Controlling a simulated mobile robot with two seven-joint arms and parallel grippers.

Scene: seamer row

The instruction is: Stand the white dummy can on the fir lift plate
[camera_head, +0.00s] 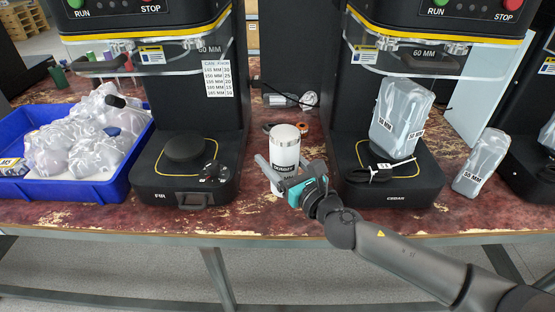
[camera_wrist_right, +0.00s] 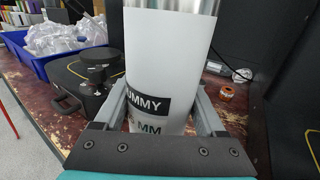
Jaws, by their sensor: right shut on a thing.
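The white dummy can (camera_head: 285,148) is upright between the two seamers, with a black label band low on its side. In the right wrist view the can (camera_wrist_right: 165,60) fills the middle, and its label shows "UMMY" and "MM". My right gripper (camera_head: 283,176) is shut on the can, one finger on each side of it. Whether the can's base touches the bench is hard to tell. The fir lift plate (camera_head: 185,147) is a bare black disc on the left seamer, left of the can; it also shows in the right wrist view (camera_wrist_right: 97,58). My left gripper is not in view.
The cedar seamer (camera_head: 385,190) stands right of the can with a bagged item (camera_head: 400,115) on its plate. A blue crate (camera_head: 75,190) of bagged items sits left of the fir seamer. A knob unit (camera_head: 213,173) is on the fir base's front right. Cables lie behind the can.

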